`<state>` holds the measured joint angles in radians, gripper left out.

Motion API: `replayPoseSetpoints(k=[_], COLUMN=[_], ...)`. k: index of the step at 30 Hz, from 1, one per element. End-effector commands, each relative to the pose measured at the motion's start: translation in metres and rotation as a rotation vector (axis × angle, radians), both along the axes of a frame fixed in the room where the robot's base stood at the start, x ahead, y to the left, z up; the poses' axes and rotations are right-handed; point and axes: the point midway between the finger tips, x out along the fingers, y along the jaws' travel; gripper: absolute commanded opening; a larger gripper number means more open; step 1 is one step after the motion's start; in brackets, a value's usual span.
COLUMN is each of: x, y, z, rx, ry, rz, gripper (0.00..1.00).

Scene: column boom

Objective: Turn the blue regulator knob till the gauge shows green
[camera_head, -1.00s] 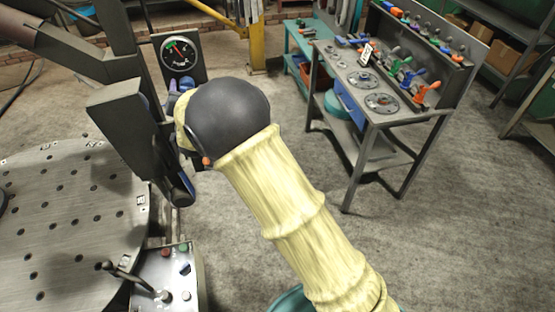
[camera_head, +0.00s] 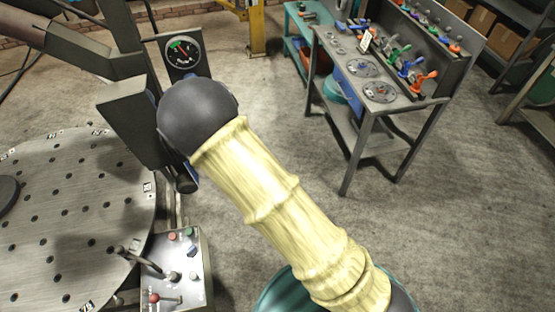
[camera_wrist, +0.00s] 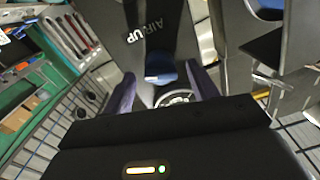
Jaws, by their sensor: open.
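The blue regulator knob (camera_wrist: 159,70) shows in the wrist view on a dark panel marked AIR UP. My gripper (camera_wrist: 160,75) is open, with one purple-tinted finger on each side of the knob. I cannot tell whether either finger touches it. A part of a round dial (camera_wrist: 176,98) shows below the knob in the wrist view.
A dark column and boom (camera_head: 132,108) stand close left of my wrist. A perforated round table (camera_head: 70,220) and a control box with levers (camera_head: 177,265) are at the lower left. A tool workbench (camera_head: 375,95) stands right. The floor between is clear.

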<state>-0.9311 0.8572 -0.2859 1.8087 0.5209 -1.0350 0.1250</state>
Motion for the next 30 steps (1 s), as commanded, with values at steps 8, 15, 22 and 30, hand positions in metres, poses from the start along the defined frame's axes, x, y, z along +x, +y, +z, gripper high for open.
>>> replayPoseSetpoints(k=[8, 15, 22, 30], x=[-0.039, -0.076, -0.111, -0.15], y=[-0.011, -0.022, -0.032, -0.044], z=[-0.003, -0.003, -0.003, -0.003], rx=[0.001, 0.002, 0.003, 0.002], ry=[0.0, -0.001, 0.001, 0.0], rz=[0.002, 0.002, 0.002, 0.002], gripper=[0.59, 0.59, 0.59, 0.59])
